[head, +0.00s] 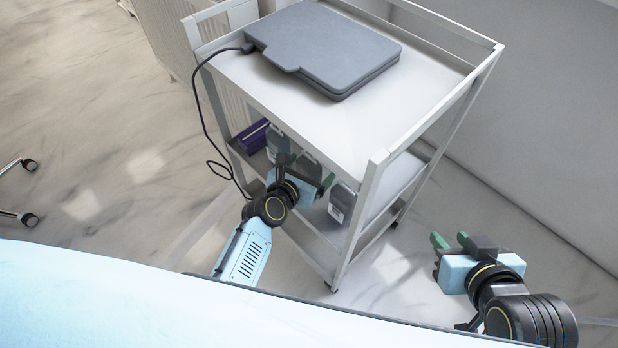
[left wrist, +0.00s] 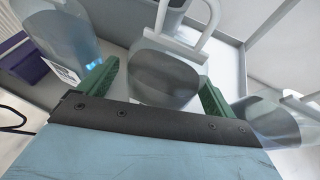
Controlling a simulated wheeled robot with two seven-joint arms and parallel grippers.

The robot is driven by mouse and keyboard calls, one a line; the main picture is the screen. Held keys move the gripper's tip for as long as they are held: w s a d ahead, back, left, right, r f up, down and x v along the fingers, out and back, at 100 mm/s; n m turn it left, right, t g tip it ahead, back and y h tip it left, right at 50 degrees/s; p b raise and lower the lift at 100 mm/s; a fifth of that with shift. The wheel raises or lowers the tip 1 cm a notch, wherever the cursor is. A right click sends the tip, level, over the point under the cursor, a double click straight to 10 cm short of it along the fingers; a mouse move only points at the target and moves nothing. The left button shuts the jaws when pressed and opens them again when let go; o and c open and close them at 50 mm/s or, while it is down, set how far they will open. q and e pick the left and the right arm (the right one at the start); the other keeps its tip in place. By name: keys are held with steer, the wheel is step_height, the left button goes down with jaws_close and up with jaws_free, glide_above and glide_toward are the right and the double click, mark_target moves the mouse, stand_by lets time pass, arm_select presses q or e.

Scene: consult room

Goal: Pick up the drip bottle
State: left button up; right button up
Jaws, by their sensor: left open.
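Clear drip bottles stand on the middle shelf of the white cart. One drip bottle (left wrist: 165,75), clear with a greyish lower part and a white hanging loop, lies between the open fingers of my left gripper (left wrist: 157,88) in the left wrist view. I cannot tell whether the fingers touch it. In the head view my left gripper (head: 304,172) reaches in at that shelf and partly hides the bottles. Another bottle (left wrist: 62,35) with a white label stands left, and one (left wrist: 268,118) stands right. My right gripper (head: 451,240) is open and empty, away from the cart.
A grey closed case (head: 325,48) with a black cable (head: 205,115) lies on the cart's top shelf (head: 300,100). A purple box (head: 252,136) sits left of the bottles. Cart posts (head: 362,215) frame the shelf. A light-blue covered surface (head: 120,295) fills the front. Open floor (head: 110,130) lies left.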

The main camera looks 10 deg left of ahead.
mark_target(305, 163)
arm_select(q)
steer(key=shift+c, duration=0.4)
steer(key=c, duration=1.2)
steer(key=shift+r, duration=0.1)
arm_select(e)
steer(key=shift+s, duration=0.1)
